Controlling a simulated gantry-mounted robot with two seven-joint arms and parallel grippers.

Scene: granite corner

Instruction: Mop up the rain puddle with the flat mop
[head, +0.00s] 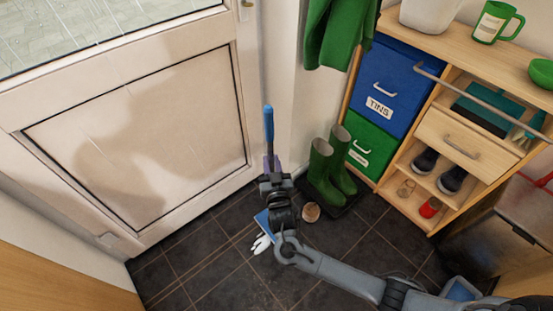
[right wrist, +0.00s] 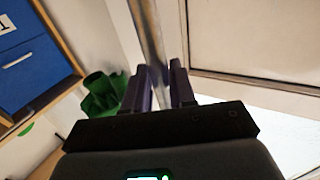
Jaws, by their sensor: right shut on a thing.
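The flat mop stands nearly upright by the door, and the blue top of its handle (head: 268,125) rises above my right gripper (head: 271,166). My right gripper is shut on the handle. In the right wrist view the mop's grey metal pole (right wrist: 150,40) runs between the purple fingers (right wrist: 162,88). Below the gripper, a blue flat piece (head: 262,221) and a white piece (head: 261,243) show on the floor, partly hidden by my arm; they look like the mop's head, but I cannot be sure. I cannot make out the puddle on the dark tiles. My left gripper is out of view.
A closed white door (head: 140,135) stands at the left. A wooden shelf unit (head: 398,205) fills the right. Dark tiled floor (head: 195,262) is open at front left.

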